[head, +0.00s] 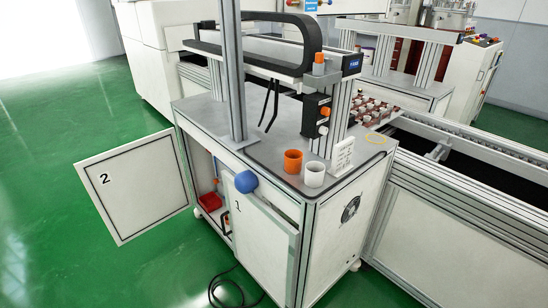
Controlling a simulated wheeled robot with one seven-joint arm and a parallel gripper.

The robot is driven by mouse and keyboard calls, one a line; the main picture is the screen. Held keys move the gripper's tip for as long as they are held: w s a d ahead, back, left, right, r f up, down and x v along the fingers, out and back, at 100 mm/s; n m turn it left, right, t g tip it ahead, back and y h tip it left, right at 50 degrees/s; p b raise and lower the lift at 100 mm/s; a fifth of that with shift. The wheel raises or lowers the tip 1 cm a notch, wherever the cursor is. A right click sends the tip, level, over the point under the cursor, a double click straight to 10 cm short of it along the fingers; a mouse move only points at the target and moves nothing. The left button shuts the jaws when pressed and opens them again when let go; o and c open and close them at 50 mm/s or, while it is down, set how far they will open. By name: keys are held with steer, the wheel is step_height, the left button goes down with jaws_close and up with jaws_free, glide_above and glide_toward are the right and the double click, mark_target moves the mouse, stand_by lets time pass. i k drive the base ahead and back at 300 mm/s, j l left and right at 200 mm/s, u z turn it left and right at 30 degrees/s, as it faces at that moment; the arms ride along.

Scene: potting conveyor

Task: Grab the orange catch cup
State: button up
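The orange catch cup (292,162) stands upright on the grey top of the machine cabinet (215,122), near its front right corner. Its open rim faces up. A white cup (314,174) stands close to its right, nearer the edge. A small white sign (343,155) with text too small to read stands behind the white cup. My gripper is not in view.
Cabinet door 2 (132,188) hangs open to the left; door 1 (262,235) is at the front. A blue rounded object (246,182) projects at the front edge. A conveyor (450,165) runs right.

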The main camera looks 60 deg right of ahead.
mark_target(293, 162)
steer(key=i+j+z, duration=0.3)
steer(key=i+j, duration=0.15)
steer(key=i+j+z, duration=0.3)
steer(key=i+j, duration=0.2)
